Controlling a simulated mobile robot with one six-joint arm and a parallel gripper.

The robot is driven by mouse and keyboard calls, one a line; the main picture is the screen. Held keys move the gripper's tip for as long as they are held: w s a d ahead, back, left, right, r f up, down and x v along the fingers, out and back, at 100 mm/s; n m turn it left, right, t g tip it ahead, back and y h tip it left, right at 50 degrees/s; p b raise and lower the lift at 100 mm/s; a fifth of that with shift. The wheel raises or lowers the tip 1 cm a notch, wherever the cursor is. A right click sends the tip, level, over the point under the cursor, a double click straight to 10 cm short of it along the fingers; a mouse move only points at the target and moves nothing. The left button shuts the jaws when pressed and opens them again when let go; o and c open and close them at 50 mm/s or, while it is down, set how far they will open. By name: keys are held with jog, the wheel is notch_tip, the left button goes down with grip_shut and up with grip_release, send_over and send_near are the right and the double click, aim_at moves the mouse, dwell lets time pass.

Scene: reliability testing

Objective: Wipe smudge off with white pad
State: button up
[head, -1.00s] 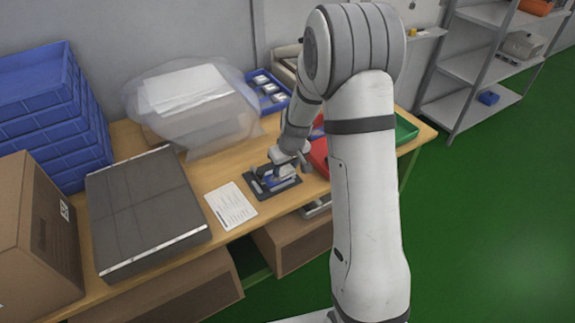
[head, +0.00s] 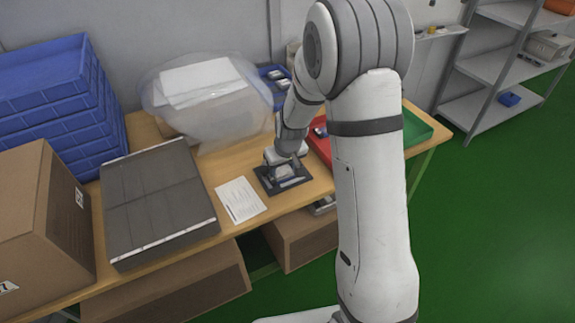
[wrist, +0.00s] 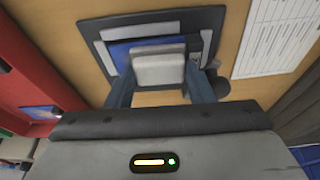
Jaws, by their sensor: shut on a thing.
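My gripper (wrist: 158,88) is shut on a white pad (wrist: 158,69), a small rounded block between its two fingers. The pad is over a dark fixture (wrist: 205,22) that holds a flat blue-and-grey part (wrist: 120,48). I cannot tell whether the pad touches the part. In the head view, my gripper (head: 284,163) is above the dark fixture (head: 266,186) on the wooden table and hides much of it. No smudge can be made out; the pad and gripper cover part of the surface.
A printed sheet (head: 240,200) lies left of the fixture. A red tray (head: 320,148) and a green tray (head: 415,128) are to the right. A large grey flat case (head: 158,200), stacked blue crates (head: 50,95) and a cardboard box (head: 45,215) fill the left side. A plastic-wrapped bundle (head: 210,110) stands behind.

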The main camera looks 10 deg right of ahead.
jog(key=shift+s+a+f, duration=0.4)
jog(key=shift+s+a, duration=0.1)
jog(key=shift+a, duration=0.1)
jog(key=shift+w+d+b, duration=0.3)
jog(key=shift+d+b, duration=0.5)
jog(key=shift+d, duration=0.05)
jog(key=shift+w+d+r, duration=0.15)
jog(key=shift+d, duration=0.3)
jog(key=shift+w+d+b, duration=0.4)
jog(key=shift+d+b, duration=0.05)
jog(key=shift+d, duration=0.35)
jog(key=shift+w+d+r+b, duration=0.1)
jog(key=shift+w+d+b, duration=0.1)
jog(key=shift+d, duration=0.3)
jog(key=shift+w+d+r+b, duration=0.1)
jog(key=shift+w+d, duration=0.1)
jog(key=shift+d, duration=0.3)
jog(key=shift+r, duration=0.1)
jog(key=shift+r+p, duration=1.85)
jog(key=shift+r, duration=1.15)
